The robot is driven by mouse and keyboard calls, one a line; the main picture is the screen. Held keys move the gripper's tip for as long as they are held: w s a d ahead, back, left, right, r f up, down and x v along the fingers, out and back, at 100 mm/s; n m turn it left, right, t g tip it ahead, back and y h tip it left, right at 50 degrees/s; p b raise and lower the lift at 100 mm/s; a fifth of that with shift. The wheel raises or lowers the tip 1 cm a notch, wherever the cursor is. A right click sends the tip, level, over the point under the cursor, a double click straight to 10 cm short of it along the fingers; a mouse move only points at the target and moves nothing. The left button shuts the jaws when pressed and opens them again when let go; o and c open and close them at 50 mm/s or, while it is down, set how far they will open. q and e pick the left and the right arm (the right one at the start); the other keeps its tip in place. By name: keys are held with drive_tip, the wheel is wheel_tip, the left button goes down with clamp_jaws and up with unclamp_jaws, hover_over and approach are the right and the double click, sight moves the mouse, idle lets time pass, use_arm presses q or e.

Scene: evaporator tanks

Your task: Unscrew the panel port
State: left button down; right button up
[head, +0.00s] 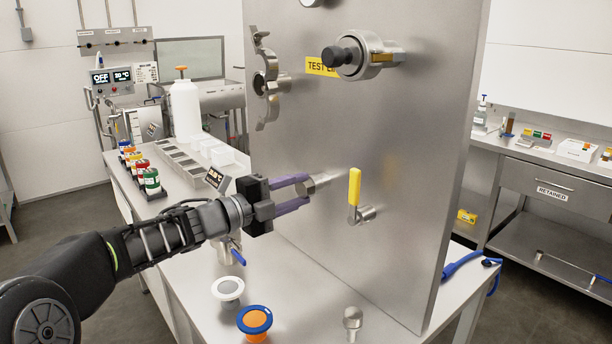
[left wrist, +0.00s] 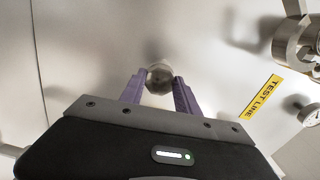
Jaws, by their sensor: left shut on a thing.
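A steel panel (head: 420,130) stands upright on the white table. A small metal port (head: 322,182) sticks out of its lower left part. My left gripper (head: 306,190) has its purple fingers shut on the port's outer end. In the left wrist view the round port end (left wrist: 159,78) sits between the fingertips of the left gripper (left wrist: 158,88). The finger contact is partly hidden by the fingers. My right gripper is in neither view.
A yellow-handled valve (head: 355,187) is right of the port. A black-knobbed fitting (head: 345,57) and an open clamp (head: 265,80) are above. A white-and-grey cap (head: 228,289), an orange-and-blue cap (head: 254,320) and a metal piece (head: 352,319) stand on the table.

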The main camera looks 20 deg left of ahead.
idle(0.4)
use_arm(q)
drive_tip(key=shift+r+n+p, duration=0.15)
drive_tip(key=shift+n+p, duration=0.45)
drive_tip(key=shift+p, duration=0.05)
drive_tip(key=n+p, duration=0.2)
drive_tip(key=p, duration=0.1)
drive_tip(key=shift+n, duration=0.4)
drive_tip(key=shift+n+p, duration=0.6)
drive_tip(key=shift+p, duration=0.2)
drive_tip(key=shift+f, duration=0.2)
